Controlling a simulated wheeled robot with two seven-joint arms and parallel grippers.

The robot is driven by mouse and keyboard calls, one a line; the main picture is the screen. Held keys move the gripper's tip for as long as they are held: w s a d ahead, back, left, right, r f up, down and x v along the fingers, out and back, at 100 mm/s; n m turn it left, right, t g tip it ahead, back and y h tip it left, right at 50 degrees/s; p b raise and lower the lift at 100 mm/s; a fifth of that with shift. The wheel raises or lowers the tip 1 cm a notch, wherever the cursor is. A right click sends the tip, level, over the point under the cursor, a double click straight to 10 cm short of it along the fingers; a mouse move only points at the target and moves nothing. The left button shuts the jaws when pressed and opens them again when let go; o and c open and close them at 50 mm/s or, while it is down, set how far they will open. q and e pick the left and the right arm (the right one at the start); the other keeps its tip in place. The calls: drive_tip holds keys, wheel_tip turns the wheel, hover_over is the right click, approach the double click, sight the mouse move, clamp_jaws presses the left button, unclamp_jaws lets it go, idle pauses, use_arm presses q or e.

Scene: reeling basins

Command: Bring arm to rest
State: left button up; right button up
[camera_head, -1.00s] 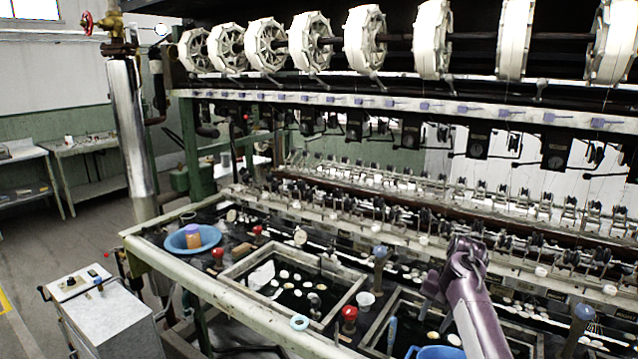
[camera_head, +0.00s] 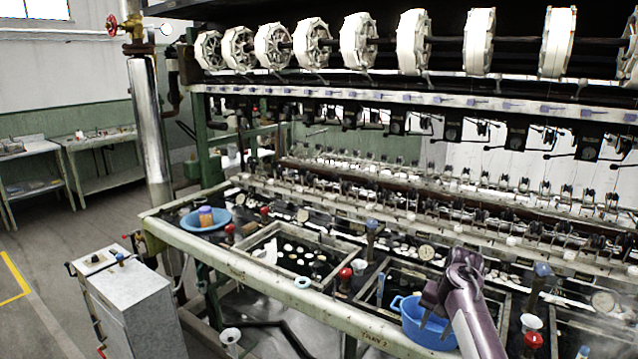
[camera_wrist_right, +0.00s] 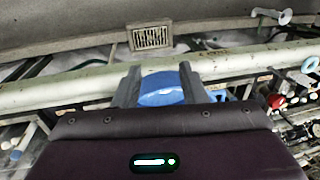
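My right arm comes in from the lower right of the head view, with its purple forearm raised over the basin bench. I see nothing clearly held. My left gripper and arm are not in view.
The bench's pale front rail (camera_head: 270,288) runs below the arm. A blue bowl (camera_head: 222,226) with a jar sits at left. A grey cabinet (camera_head: 130,305) stands on the floor at left.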

drive_tip(key=s+d+f+n+h+b, duration=0.1)
drive_tip(key=s+f, duration=0.5)
drive_tip(key=f, duration=0.6)
drive_tip(key=s+f+n+h, duration=0.15)
drive_tip(key=s+f, duration=0.35)
drive_tip(key=f, duration=0.7)
drive_tip(key=s+d+f+n+h+b, duration=0.15)
drive_tip(key=s+f, duration=0.45)
drive_tip(key=f, duration=0.6)
use_arm(q)
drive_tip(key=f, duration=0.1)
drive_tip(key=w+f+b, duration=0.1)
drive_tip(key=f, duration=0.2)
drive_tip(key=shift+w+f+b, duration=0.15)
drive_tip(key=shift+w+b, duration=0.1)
drive_tip(key=shift+b, duration=0.1)
use_arm(e)
drive_tip(key=s+a+f+n, duration=0.1)
drive_tip(key=s+f, duration=0.5)
drive_tip(key=s, duration=0.7)
drive_tip(key=s+a+f+n+y, duration=0.1)
drive_tip(key=s+a+f+n, duration=0.1)
drive_tip(key=s+f, duration=0.5)
drive_tip(key=s+a+f+n+y, duration=0.1)
drive_tip(key=s+f, duration=0.6)
drive_tip(key=s, duration=1.2)
drive_tip(key=a+n, duration=0.1)
drive_tip(key=a, duration=0.1)
drive_tip(key=shift+s+a, duration=0.25)
drive_tip(key=shift+a, duration=0.05)
